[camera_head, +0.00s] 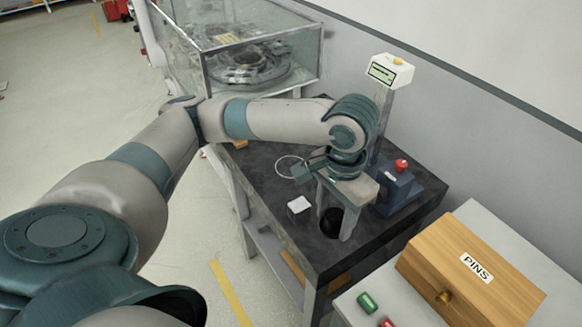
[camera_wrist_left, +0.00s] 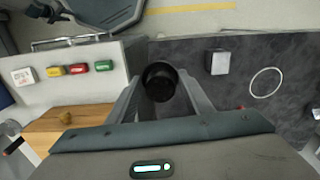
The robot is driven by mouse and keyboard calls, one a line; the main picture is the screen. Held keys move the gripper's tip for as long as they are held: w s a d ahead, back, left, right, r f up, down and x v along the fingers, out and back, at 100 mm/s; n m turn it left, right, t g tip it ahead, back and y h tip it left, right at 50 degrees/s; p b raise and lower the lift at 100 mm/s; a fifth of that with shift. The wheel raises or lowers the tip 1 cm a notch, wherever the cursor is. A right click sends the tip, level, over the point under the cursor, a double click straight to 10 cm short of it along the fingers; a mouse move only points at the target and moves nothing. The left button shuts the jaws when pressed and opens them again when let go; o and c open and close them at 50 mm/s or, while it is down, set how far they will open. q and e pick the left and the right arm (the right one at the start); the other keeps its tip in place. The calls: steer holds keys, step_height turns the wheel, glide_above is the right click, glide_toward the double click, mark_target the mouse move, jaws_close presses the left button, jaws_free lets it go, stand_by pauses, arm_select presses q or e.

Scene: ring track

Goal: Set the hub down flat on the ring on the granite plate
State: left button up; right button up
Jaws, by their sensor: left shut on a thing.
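The hub (camera_head: 331,222) is a dark, round, cup-like piece; it also shows in the left wrist view (camera_wrist_left: 160,83). My left gripper (camera_head: 335,212) points down and is shut on it, with a finger on either side. The ring (camera_head: 291,167) is a thin pale circle on the dark granite plate (camera_head: 278,207); it shows whole in the left wrist view (camera_wrist_left: 266,82). The hub is apart from the ring, on the pin-box side. The hub's height above the plate is hard to tell. My right gripper is not in view.
A small white block (camera_head: 299,205) lies on the plate between hub and ring. A blue device with a red knob (camera_head: 401,165) and a display post (camera_head: 383,100) stand behind the gripper. A wooden PINS box (camera_head: 470,268) sits on the neighbouring bench. A glass case (camera_head: 250,60) stands beyond.

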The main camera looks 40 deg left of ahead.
arm_select(q)
steer(key=n, duration=0.2)
steer(key=w+n, duration=0.1)
steer(key=shift+a+r, duration=0.15)
steer(key=shift+a, duration=0.1)
steer(key=shift+a, duration=0.1)
stand_by(0.3)
